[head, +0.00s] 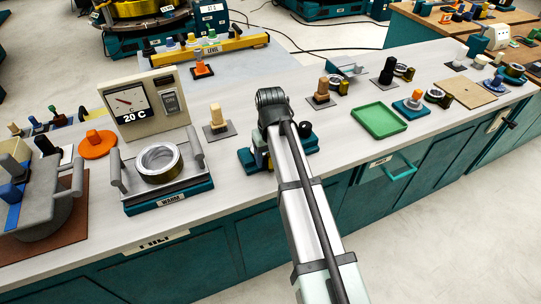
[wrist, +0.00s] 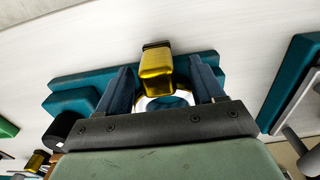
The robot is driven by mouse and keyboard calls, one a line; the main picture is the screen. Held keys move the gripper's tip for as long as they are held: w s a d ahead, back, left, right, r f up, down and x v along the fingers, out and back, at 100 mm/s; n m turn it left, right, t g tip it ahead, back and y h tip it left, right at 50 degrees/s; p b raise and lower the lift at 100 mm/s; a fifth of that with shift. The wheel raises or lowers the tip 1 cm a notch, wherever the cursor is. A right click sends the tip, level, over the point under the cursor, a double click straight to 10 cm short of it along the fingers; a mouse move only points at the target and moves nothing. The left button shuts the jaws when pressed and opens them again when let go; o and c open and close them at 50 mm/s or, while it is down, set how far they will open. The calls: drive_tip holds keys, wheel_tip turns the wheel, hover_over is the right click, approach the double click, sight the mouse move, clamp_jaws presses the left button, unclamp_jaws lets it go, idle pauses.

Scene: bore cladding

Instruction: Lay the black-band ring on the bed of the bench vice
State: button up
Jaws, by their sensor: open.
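The teal bench vice (head: 247,158) stands mid-bench, partly hidden under my arm; its teal body (wrist: 70,82) also shows in the wrist view. In the wrist view my gripper (wrist: 162,70) is open over the vice, with one dark finger on each side of a ring. The ring (wrist: 160,102) has a bright silver face and a gold block with a black edge (wrist: 157,68). It lies on or just above the vice bed; contact is hidden, and its band colour is not clear. In the head view my arm hides this ring and the fingertips.
A warmer (head: 168,195) with a gold-and-silver ring (head: 158,163) stands left of the vice. A wooden peg (head: 217,122) stands behind. To the right are a green tray (head: 379,120), several ring-and-peg pieces and a wooden board (head: 464,93). Bare bench top shows between them.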

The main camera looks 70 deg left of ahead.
wheel_tip(320, 180, up, 21)
idle(1.3)
drive_tip(key=shift+f, duration=0.15)
